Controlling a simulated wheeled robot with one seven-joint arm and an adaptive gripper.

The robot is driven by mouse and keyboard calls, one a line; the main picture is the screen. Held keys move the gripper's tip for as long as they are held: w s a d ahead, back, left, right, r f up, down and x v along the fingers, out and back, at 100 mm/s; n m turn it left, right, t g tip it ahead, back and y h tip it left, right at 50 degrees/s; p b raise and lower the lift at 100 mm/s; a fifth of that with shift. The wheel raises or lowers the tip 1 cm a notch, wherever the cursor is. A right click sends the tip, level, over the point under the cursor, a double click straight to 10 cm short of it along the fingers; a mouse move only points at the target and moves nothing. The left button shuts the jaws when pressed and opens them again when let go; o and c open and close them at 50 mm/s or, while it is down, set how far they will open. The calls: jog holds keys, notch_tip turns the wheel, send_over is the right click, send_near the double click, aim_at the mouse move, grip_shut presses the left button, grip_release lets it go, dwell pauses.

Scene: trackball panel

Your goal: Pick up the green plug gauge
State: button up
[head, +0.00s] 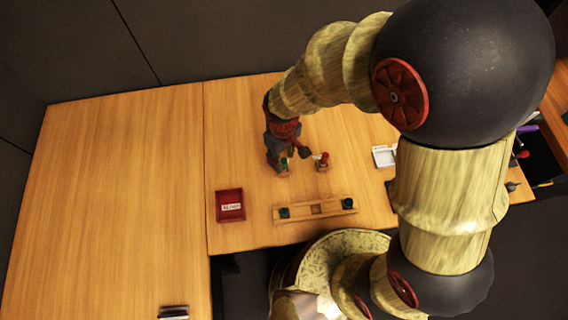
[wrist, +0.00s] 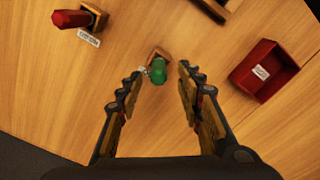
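The green plug gauge (wrist: 158,71) stands in a small wooden holder (wrist: 160,54) on the table. In the wrist view it shows just beyond and between the fingertips. In the head view the green gauge (head: 284,163) shows just under my gripper (head: 287,161). My gripper (wrist: 158,75) is open, with one finger on each side of the gauge's line. I cannot tell whether the fingers reach down around it, and no contact shows.
A red plug gauge (wrist: 72,18) stands in a labelled wooden holder close by. A red tray (head: 230,218) with a label and a wooden rack (head: 316,210) with dark green pieces lie nearer the table's front edge. A white tray (head: 384,156) is right.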

aim_at(284, 166)
notch_tip(284, 166, down, 4)
jog(key=shift+d+f+b, duration=0.1)
jog(key=shift+f+b, duration=0.1)
jog(key=shift+b, duration=0.45)
jog(key=shift+c, duration=1.1)
grip_shut()
